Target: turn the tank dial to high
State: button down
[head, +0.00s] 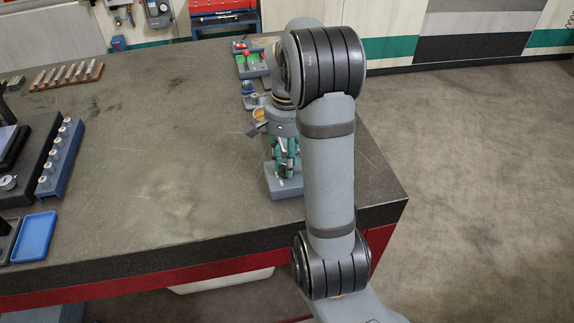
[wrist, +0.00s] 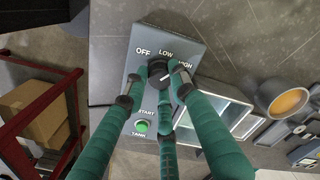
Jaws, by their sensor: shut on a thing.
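The grey tank control box (wrist: 128,68) shows in the wrist view with OFF, LOW and HIGH printed around a black dial (wrist: 157,70). A white pointer line on the dial points up and right, roughly toward HIGH; its exact setting is hard to tell. Below is a green START button (wrist: 141,127) above the word TANK. My gripper (wrist: 158,84) has teal fingers and is shut on the dial, with fingers around its sides partly covering it. In the head view my gripper (head: 285,158) is over the grey box (head: 284,187) near the bench's right edge.
The dark bench (head: 160,150) is clear left of the box. Behind my gripper stand an orange-topped cup (head: 260,114) and a tray with red and green parts (head: 252,66). A blue rack (head: 60,158) and blue tray (head: 35,237) are at the left.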

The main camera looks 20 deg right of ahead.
jog(key=shift+m+b, duration=0.9)
jog(key=shift+m, duration=1.2)
jog(key=c, duration=1.4)
grip_release()
jog(key=shift+c, duration=0.2)
notch_tip(320, 180, up, 12)
jog(key=shift+f, duration=0.15)
notch_tip(320, 180, down, 12)
jog(key=shift+r, duration=0.1)
